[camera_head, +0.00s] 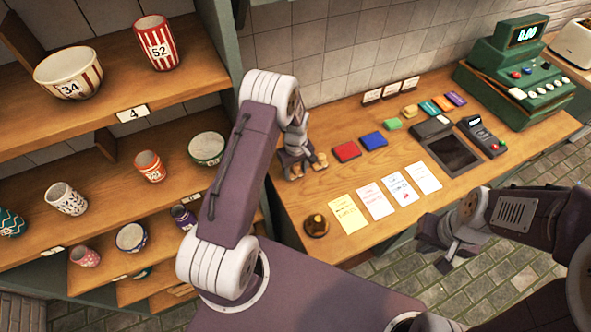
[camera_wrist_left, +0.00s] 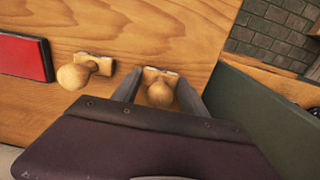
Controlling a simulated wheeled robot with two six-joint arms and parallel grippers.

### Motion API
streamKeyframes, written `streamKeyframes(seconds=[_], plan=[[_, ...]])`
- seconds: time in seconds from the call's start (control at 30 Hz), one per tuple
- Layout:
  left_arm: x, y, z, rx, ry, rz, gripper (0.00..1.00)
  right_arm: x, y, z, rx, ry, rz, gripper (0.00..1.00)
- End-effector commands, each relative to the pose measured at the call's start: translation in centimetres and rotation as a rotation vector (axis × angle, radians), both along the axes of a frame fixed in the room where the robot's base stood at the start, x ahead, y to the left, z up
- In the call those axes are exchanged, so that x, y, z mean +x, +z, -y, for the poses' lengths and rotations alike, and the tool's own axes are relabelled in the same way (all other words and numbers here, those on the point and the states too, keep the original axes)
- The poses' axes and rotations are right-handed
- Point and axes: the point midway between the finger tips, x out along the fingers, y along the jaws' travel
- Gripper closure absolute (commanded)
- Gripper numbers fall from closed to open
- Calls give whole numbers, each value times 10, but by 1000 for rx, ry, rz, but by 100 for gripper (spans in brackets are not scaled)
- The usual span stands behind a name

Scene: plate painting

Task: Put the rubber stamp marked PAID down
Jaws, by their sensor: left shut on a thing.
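My left gripper (camera_head: 298,163) is at the left end of the counter. In the left wrist view its fingers (camera_wrist_left: 160,95) are shut around the round wooden handle of a stamp (camera_wrist_left: 160,88). The stamp's base is at or close to the counter top; I cannot tell whether it touches. A second wooden stamp (camera_wrist_left: 80,73) stands beside it, toward the red ink pad (camera_wrist_left: 25,57); it also shows in the head view (camera_head: 322,160). No marking can be read on either stamp. My right gripper (camera_head: 447,252) hangs empty in front of the counter; its jaw opening is unclear.
Red (camera_head: 346,151), blue (camera_head: 374,140) and green (camera_head: 393,124) pads lie right of the stamps. Several written sheets (camera_head: 348,213) and a small brown round object (camera_head: 316,226) lie along the front. A green cash register (camera_head: 515,75) stands right. Shelves of pottery (camera_head: 68,75) stand left.

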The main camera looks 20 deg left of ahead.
Motion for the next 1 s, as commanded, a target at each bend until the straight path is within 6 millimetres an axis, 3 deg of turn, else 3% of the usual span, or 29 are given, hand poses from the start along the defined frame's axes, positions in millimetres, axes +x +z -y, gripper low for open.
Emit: streamKeyframes(seconds=[0.1, 0.13, 0.2, 0.6, 1.0], plan=[[0, -4, 0, 0, 0, 0, 76, 0, -4, 0, 0, 0, 0, 100], [0, -3, 0, 0, 0, 0, 42, 0, -3, 0, 0, 0, 0, 100], [0, -2, 0, 0, 0, 0, 28, 0, -2, 0, 0, 0, 0, 100], [1, 6, 0, 0, 0, 3, 28, 0, -3, 0, 0, 0, 0, 100], [1, 88, 0, 0, 0, 6, 28, 0, -22, 0, 0, 0, 0, 100]])
